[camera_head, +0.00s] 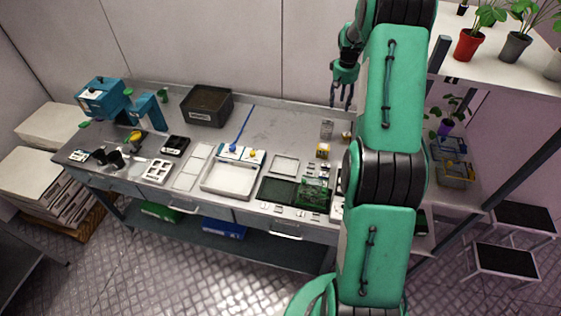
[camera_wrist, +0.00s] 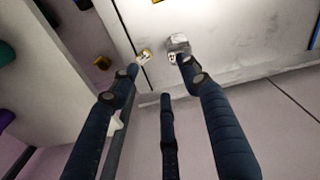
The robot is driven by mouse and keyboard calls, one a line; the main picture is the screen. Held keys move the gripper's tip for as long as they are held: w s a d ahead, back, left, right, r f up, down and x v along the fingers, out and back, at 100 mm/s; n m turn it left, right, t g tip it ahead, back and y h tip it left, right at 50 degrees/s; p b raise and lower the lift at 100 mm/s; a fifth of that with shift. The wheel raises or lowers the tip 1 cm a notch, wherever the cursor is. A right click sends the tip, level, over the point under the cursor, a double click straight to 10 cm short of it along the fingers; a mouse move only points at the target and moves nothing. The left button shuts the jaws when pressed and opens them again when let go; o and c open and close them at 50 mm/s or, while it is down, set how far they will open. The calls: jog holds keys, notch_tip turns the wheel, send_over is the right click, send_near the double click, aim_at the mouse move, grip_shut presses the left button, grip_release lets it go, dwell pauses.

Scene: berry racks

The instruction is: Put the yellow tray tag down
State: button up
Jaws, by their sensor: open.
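My gripper (camera_head: 342,104) is open and empty, with its dark fingers pointing down above the back right of the bench. In the wrist view its fingers (camera_wrist: 160,80) are spread apart. A small yellow and white piece (camera_wrist: 145,55), which looks like the yellow tray tag, lies on the bench beside the left fingertip. It also shows in the head view (camera_head: 347,136), partly behind my arm. I cannot read it or tell whether the finger touches it. A clear jar (camera_wrist: 178,44) stands close by, at the right fingertip; the head view shows it too (camera_head: 327,129).
A yellow block (camera_head: 322,151) lies in front of the jar. White trays (camera_head: 228,192), a green board (camera_head: 315,192) and a dark bin (camera_head: 207,106) are on the bench. Potted plants stand on a shelf (camera_head: 497,68) at the right. The bench's back middle is fairly clear.

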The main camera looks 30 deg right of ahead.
jog(key=s+a+r+n+t, duration=0.1)
jog(key=s+a+r, duration=0.1)
jog(key=a+r, duration=1.5)
jog(key=s+a+r+t, duration=0.1)
jog(key=s+a+r, duration=0.35)
jog(key=a, duration=0.25)
jog(key=s+a+r+t, duration=0.1)
jog(key=s+a+r, duration=0.2)
jog(key=a+r, duration=0.35)
jog(key=s+a+r+n+t, duration=0.1)
jog(key=s+a+r+n, duration=0.15)
jog(key=s+a, duration=1.2)
jog(key=s+a+f, duration=0.1)
jog(key=s+a, duration=0.2)
jog(key=s, duration=0.3)
jog(key=s+a+f+t, duration=0.1)
jog(key=s+a, duration=0.3)
jog(key=s, duration=0.3)
jog(key=shift+a+y, duration=0.25)
jog(key=shift+y, duration=0.05)
jog(key=shift+f+n, duration=0.1)
jog(key=shift+n, duration=0.15)
notch_tip(320, 180, down, 11)
jog(key=b, duration=1)
jog(key=shift+b, duration=0.4)
